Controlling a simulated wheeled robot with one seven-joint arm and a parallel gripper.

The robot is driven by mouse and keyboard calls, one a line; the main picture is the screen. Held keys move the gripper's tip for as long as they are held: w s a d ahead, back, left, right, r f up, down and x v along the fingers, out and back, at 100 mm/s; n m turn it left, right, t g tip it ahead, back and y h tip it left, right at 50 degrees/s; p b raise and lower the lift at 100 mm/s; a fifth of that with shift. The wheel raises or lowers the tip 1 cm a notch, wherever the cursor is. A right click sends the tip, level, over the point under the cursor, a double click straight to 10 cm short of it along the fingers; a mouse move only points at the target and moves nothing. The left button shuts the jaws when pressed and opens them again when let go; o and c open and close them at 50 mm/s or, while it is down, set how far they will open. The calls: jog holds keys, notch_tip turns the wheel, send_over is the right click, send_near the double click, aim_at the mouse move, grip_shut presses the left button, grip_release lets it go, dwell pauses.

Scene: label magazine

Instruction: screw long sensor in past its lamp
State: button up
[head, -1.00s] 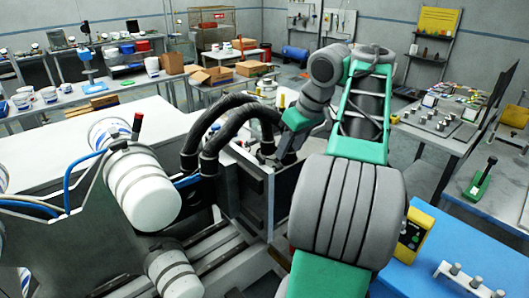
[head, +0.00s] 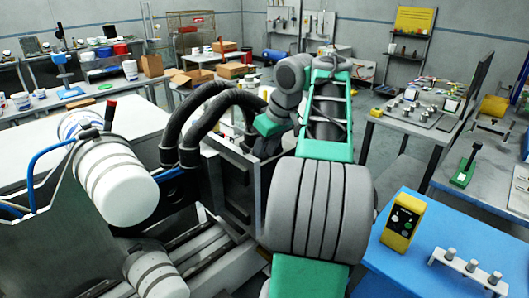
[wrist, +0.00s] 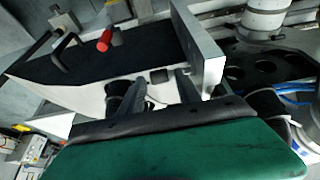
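My gripper (wrist: 160,88) shows in the wrist view with two grey fingers standing apart. I see nothing clearly held between them; a pale surface and dark round parts lie beyond. In the head view the fingers are hidden behind my arm and the machine's metal side wall (head: 250,190). The same kind of grey plate (wrist: 198,50) stands close to the right finger in the wrist view. I cannot make out the long sensor or its lamp for certain in either view.
Two thick black hoses (head: 205,125) arch beside my arm. A white cylinder (head: 118,180) lies at the left. A blue table (head: 430,275) at the right bears a yellow control box (head: 401,222) and a white block with grey posts (head: 468,266). A red-tipped lever (wrist: 105,40) stands nearby.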

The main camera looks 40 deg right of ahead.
grip_shut()
jog(key=shift+r, duration=0.1)
jog(key=p, duration=0.1)
jog(key=g+p, duration=0.1)
jog(key=p, duration=0.1)
jog(key=shift+w+a+r, duration=0.1)
jog(key=shift+w+r, duration=0.05)
jog(key=shift+r, duration=0.15)
jog(key=shift+w+g+p, duration=0.1)
jog(key=shift+g+p, duration=0.3)
jog(key=shift+g, duration=0.1)
jog(key=shift+f+g, duration=0.3)
jog(key=shift+f, duration=0.05)
jog(key=shift+o, duration=0.9)
grip_release()
